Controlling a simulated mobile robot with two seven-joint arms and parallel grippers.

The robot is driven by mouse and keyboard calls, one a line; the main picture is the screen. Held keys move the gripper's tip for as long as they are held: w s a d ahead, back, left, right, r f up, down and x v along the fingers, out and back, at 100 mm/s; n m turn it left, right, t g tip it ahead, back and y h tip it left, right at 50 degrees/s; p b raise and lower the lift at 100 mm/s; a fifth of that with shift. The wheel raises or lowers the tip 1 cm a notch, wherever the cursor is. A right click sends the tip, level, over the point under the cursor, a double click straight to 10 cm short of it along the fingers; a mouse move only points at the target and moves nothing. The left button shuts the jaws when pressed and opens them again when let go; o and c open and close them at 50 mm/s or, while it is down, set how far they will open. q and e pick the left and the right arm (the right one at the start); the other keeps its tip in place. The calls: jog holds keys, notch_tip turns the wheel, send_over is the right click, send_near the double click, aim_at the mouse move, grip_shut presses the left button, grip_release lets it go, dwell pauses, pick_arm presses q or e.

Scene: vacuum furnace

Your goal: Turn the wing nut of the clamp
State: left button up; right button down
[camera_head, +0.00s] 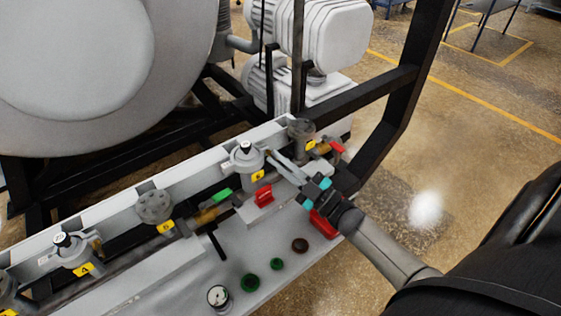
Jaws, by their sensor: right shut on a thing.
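My right gripper (277,163) reaches in from the lower right, with teal parts near its wrist. Its fingers are shut at the right side of a grey valve (246,158) with a round top, at the clamp. The wing nut is small and mostly hidden between the fingertips. A yellow label (258,175) sits just below, its number hard to read. My left gripper is not in view.
A red handle (264,197) stands just below the gripper, and a red-tipped lever (337,148) is to its right. Valves labelled 5 (154,207) and 4 (72,250) line the rail to the left. A black frame post (408,85) rises behind my arm.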

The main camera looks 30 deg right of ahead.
jog(key=m+h, duration=0.1)
jog(key=m, duration=0.1)
jog(key=m+t+h, duration=0.1)
jog(key=m, duration=0.2)
jog(key=m+h, duration=0.1)
jog(key=m, duration=0.2)
jog(key=shift+a+f+t+h, duration=0.1)
jog(key=shift+a+t+h, duration=0.15)
jog(key=shift+t+h, duration=0.15)
jog(key=shift+m, duration=0.5)
jog(key=c, duration=1)
grip_release()
jog(key=shift+a, duration=0.1)
jog(key=shift+f, duration=0.1)
